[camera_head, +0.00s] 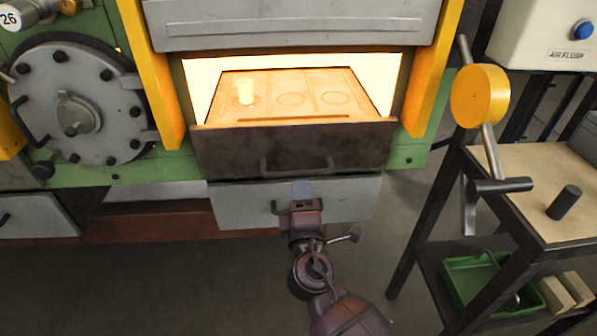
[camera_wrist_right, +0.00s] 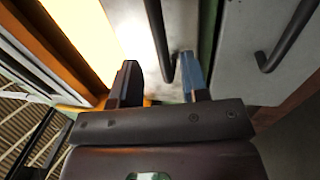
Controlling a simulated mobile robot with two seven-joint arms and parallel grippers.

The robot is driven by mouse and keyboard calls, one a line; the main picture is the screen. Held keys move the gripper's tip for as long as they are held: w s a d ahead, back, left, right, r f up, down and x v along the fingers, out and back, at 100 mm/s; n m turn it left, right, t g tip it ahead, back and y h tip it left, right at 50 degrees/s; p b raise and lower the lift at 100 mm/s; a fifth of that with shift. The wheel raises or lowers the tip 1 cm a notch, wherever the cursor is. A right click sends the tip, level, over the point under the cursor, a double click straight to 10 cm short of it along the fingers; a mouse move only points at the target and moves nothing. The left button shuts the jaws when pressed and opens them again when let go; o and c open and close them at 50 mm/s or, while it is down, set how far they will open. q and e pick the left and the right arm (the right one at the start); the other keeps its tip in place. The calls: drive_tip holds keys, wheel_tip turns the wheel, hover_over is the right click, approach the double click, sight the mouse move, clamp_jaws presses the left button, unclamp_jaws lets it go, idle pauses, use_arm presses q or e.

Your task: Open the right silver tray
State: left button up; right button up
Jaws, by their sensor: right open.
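The right silver tray (camera_head: 243,203) is a grey drawer front below the glowing furnace opening, and it looks shut. Its dark handle (camera_head: 278,208) is partly hidden by my right gripper (camera_head: 303,190). The gripper is open and empty, in front of the tray in the head view. The right wrist view shows its dark and bluish fingers (camera_wrist_right: 158,82) apart. A dark handle (camera_wrist_right: 158,40) appears between them, apparently that of the upper drawer. Another handle (camera_wrist_right: 290,38) on a pale grey panel lies to the right, outside the fingers. My left gripper is not in view.
The upper dark-fronted drawer (camera_head: 230,150) stands open above, with a glowing billet (camera_head: 245,92) on it. Yellow posts (camera_head: 150,80) flank the opening. A trolley (camera_head: 535,185) with a green bin (camera_head: 480,280) stands at the right. The floor in front is clear.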

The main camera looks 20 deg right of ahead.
sight(299, 171)
drive_tip(key=shift+x, duration=3.05)
drive_tip(key=shift+c, duration=0.4)
clamp_jaws()
